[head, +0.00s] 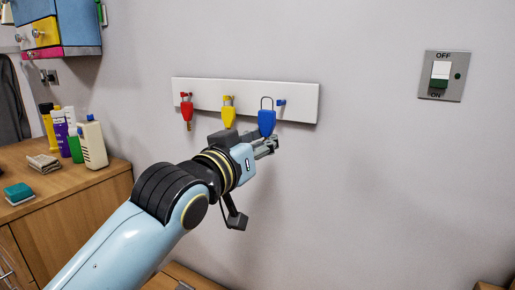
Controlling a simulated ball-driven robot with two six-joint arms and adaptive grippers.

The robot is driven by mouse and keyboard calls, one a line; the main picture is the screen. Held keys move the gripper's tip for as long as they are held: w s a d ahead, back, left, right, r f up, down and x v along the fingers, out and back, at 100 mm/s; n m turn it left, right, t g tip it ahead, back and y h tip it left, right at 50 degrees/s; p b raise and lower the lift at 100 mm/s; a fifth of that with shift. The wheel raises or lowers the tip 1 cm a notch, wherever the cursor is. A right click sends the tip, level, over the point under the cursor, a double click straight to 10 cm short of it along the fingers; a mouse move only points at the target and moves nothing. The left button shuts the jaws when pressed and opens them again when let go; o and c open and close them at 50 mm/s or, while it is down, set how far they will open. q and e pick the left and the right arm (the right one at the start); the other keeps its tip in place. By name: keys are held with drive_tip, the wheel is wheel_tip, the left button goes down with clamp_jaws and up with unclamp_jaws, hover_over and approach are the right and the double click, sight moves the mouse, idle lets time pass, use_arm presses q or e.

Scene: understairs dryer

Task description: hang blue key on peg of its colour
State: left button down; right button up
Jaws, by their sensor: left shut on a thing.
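A white peg board (300,103) is fixed to the wall. The blue key (267,122) is upright with its wire loop on top, held in front of the board. My left gripper (267,144) is shut on the key's lower part, which the jaws hide. The blue peg (281,102) shows just right of the loop. The loop appears beside the peg, not around it; I cannot tell the depth between them. My right gripper is out of view.
A red key (187,110) and a yellow key (229,117) hang at the board's left and middle. A wall switch (446,76) is far right. A wooden counter (90,176) with several bottles, a folded cloth (44,163) and a sponge (18,194) stands left.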

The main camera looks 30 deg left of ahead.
use_arm(q)
drive_tip(key=w+b, duration=0.1)
drive_tip(key=w, duration=0.3)
drive_tip(key=w+f+b, duration=0.1)
drive_tip(key=w, duration=0.1)
drive_tip(key=shift+w+a+b, duration=0.1)
drive_tip(key=shift+a+b, duration=0.1)
drive_tip(key=shift+b, duration=0.1)
drive_tip(key=shift+w, duration=0.1)
drive_tip(key=shift+f, duration=0.1)
idle(0.7)
drive_tip(key=c, duration=1.1)
unclamp_jaws()
drive_tip(key=shift+c, duration=0.2)
